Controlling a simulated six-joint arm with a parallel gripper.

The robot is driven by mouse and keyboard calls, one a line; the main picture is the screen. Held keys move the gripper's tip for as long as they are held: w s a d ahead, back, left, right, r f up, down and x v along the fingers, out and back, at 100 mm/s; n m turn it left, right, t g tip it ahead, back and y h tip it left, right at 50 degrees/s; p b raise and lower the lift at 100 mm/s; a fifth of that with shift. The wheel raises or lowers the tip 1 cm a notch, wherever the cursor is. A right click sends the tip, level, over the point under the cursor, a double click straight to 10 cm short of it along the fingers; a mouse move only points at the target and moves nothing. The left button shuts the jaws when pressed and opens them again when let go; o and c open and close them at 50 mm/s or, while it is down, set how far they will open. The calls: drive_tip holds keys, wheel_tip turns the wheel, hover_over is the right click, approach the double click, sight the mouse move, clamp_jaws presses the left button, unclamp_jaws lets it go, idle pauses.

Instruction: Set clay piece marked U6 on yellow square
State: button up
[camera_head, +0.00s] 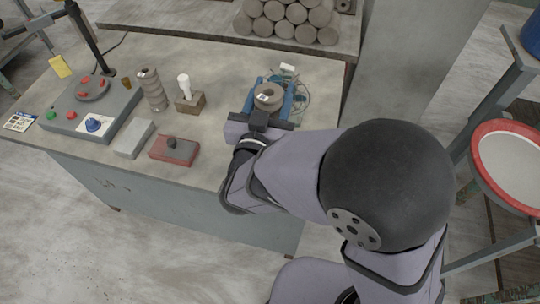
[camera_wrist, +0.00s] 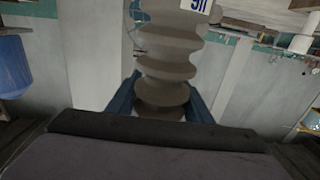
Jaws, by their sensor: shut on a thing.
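My gripper (camera_head: 269,104) is at the right part of the bench, its blue fingers on both sides of a ribbed grey-brown clay piece (camera_head: 268,92). It is shut on this piece. In the wrist view the clay piece (camera_wrist: 168,62) stands between the fingers, its lower part gripped. A white label with blue marks, upside down and partly cut off by the frame's top, looks like U6. A yellow square (camera_head: 60,66) lies at the far left of the bench. I cannot tell how far the piece is above the bench.
Another ribbed clay piece (camera_head: 152,90) stands left of centre, beside a wooden block (camera_head: 190,102) with a white tool. A grey control box (camera_head: 92,108) with red knobs, a grey block (camera_head: 134,138) and a red box (camera_head: 174,150) stand nearby. Clay cylinders (camera_head: 290,20) are stacked behind.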

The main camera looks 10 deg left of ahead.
drive_tip(key=shift+d+r, duration=0.15)
drive_tip(key=shift+r, duration=0.25)
wheel_tip(320, 180, down, 10)
drive_tip(key=shift+b, duration=0.45)
drive_tip(key=shift+f, duration=0.25)
drive_tip(key=o, duration=1.5)
drive_tip(key=shift+r, duration=0.1)
drive_tip(key=s+b, duration=0.1)
drive_tip(key=s, duration=1.1)
drive_tip(key=shift+b, duration=0.35)
